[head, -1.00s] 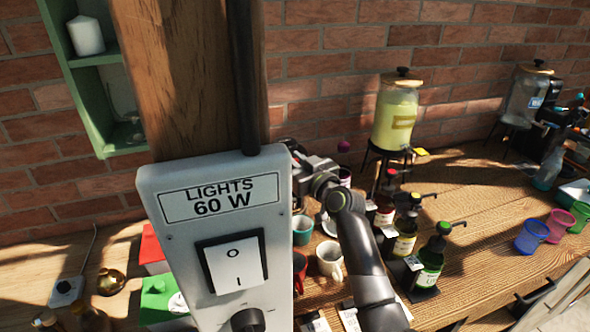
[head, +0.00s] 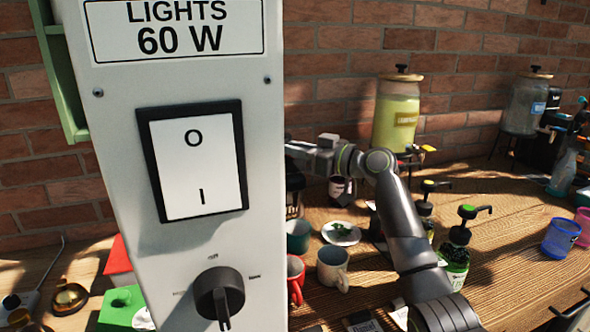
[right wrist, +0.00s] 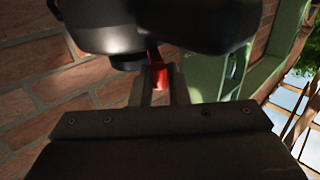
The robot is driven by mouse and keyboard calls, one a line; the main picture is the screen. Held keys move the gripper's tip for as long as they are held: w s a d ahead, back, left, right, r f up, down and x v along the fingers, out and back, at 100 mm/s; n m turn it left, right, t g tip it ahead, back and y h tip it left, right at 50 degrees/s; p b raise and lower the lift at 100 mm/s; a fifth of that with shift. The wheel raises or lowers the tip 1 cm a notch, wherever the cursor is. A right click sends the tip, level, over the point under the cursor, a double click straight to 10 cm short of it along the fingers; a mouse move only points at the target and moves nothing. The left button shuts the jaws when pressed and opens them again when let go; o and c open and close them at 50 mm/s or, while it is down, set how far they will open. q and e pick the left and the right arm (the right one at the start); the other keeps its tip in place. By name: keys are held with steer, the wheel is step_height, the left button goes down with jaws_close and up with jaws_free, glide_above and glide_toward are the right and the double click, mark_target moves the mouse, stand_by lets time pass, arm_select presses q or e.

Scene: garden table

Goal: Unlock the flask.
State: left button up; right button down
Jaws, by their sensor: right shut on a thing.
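My right gripper (right wrist: 160,92) shows in the right wrist view, its two fingers shut on a small red part (right wrist: 159,75). The red part sits beneath a dark, rounded body (right wrist: 165,25), which looks like the flask's top. The rest of the flask cannot be made out. In the head view my right arm reaches left behind the lights panel, which hides the fingertips and whatever they hold. My left gripper is not in view.
A large white lights panel (head: 115,160) with a rocker switch and knob blocks the left-centre. The wooden table (head: 500,250) holds mugs (head: 333,266), pump bottles (head: 457,250), a yellow drink dispenser (head: 397,112) and blue cup (head: 560,238). A brick wall stands behind.

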steer(key=shift+w+d+f+n+g+y+b, duration=0.2)
steer(key=shift+n+g+y+b, duration=0.25)
steer(key=shift+g+b, duration=0.35)
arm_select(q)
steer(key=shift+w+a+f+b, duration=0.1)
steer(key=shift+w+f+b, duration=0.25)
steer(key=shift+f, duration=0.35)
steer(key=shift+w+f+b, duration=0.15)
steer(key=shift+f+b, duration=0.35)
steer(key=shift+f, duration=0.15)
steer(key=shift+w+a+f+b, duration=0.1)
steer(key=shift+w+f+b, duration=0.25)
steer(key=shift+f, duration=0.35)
arm_select(e)
steer(key=shift+w+r+n+g+y, duration=0.1)
steer(key=shift+n+g+y, duration=0.25)
steer(key=shift+n+g, duration=0.25)
steer(key=shift+w+r+n+g+y, duration=0.1)
steer(key=shift+n+g+y, duration=0.25)
steer(key=shift+g, duration=0.35)
steer(key=shift+d, duration=0.1)
steer(key=c, duration=1.5)
jaws_free()
steer(key=shift+r, duration=0.1)
